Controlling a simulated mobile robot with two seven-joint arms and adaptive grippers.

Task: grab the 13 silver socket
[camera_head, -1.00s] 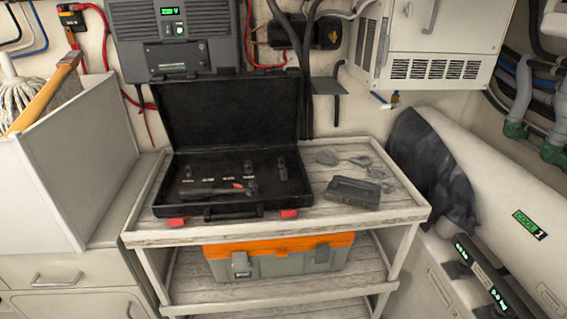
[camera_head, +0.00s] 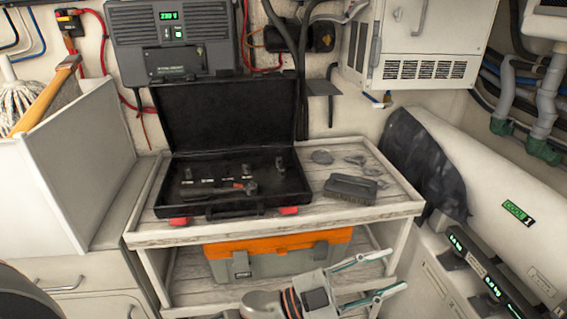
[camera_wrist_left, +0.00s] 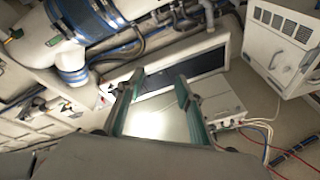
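An open black tool case (camera_head: 250,207) stands on the cart's top shelf. A row of small sockets lies in it, among them one at the right end (camera_head: 280,164) and one beside it (camera_head: 247,169). Their labels are too small to read, so I cannot tell which is the 13. A ratchet wrench (camera_head: 220,188) lies in front of them. My left gripper (camera_head: 396,271) is open and empty, in front of the cart and below its top, pointing right. Its two spread fingers also show in the left wrist view (camera_wrist_left: 160,88). My right gripper is not in view.
The wooden cart top (camera_head: 320,208) also holds a dark brush-like block (camera_head: 350,188) and several flat grey pieces (camera_head: 322,157). An orange and grey toolbox (camera_head: 280,262) fills the shelf below. The case's raised lid (camera_head: 225,115) stands behind the sockets.

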